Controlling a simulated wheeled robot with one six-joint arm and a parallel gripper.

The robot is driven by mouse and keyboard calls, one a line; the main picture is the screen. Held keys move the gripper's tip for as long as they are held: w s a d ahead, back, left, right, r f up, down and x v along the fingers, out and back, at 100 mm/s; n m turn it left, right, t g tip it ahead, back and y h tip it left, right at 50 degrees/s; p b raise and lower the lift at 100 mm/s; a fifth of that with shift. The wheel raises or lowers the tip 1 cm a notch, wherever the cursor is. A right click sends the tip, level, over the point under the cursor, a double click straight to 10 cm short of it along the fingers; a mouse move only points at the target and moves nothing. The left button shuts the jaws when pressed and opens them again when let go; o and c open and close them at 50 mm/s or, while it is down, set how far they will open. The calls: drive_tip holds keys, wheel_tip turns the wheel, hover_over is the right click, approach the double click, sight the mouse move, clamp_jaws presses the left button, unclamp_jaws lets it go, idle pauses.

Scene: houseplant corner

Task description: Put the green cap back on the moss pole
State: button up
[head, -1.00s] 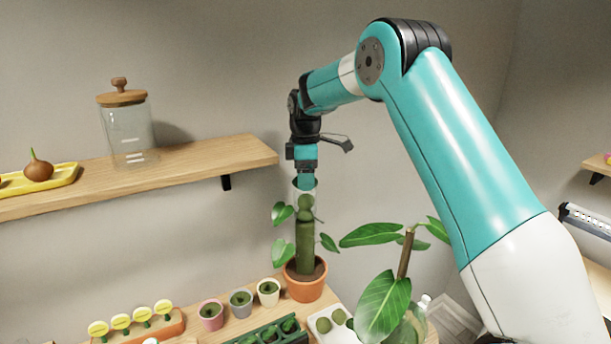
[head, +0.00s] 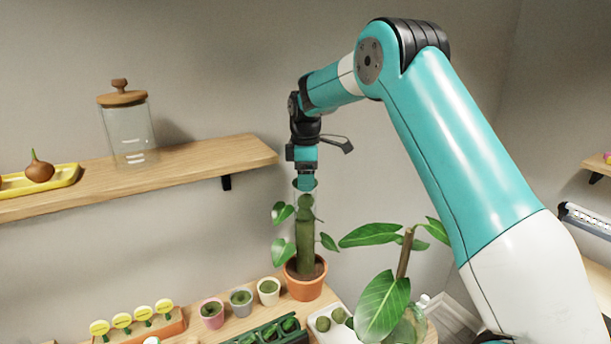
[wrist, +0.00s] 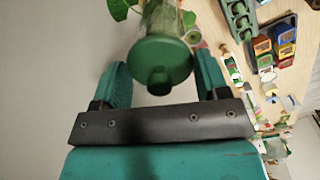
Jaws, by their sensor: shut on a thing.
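The moss pole (head: 304,236) stands upright in a terracotta pot (head: 305,287), with a clear sleeve around its upper part. My gripper (head: 305,182) points straight down at the pole's top. In the wrist view, the round green cap (wrist: 160,60) with its small knob lies between the two teal fingers of my gripper (wrist: 163,78), which is shut on it. The cap is in line with the clear sleeve beneath it. I cannot tell whether the cap is fully seated. In the head view the fingers hide most of the cap.
Leaves (head: 284,251) stick out around the pole. A larger leafy plant (head: 383,305) stands to the right in front. Small pots (head: 241,302) and a dark green tray (head: 270,331) are to the left. A wall shelf (head: 200,161) with a glass jar (head: 128,130) ends left of my gripper.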

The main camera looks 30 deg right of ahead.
drive_tip(key=o, duration=1)
drive_tip(key=shift+r+p, duration=3)
drive_tip(key=shift+r, duration=0.55)
clamp_jaws()
drive_tip(key=shift+f, duration=0.2)
